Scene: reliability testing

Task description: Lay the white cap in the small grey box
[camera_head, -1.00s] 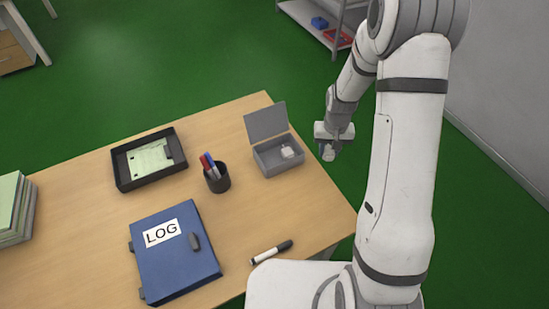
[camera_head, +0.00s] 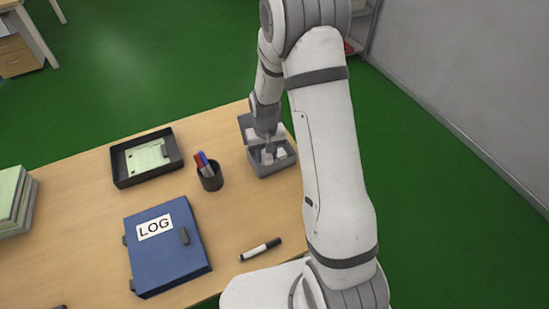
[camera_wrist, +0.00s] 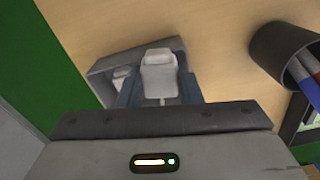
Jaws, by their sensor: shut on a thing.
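The small grey box (camera_head: 272,170) stands open near the table's far right corner. My gripper (camera_head: 267,150) is over the box, pointing down. It is shut on a white cap (camera_wrist: 160,75), which shows between the two dark fingers in the wrist view. Another small white piece (camera_head: 281,154) lies inside the box, to the right of the gripper; it also shows in the wrist view (camera_wrist: 121,76). I cannot tell whether the held cap touches the box floor.
A black pen cup (camera_head: 210,177) with pens stands just left of the box. Beyond it is a black tray (camera_head: 122,170) with a green board. A blue LOG binder (camera_head: 165,262) and a marker (camera_head: 261,249) lie nearer. Green papers (camera_head: 15,200) are stacked far left.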

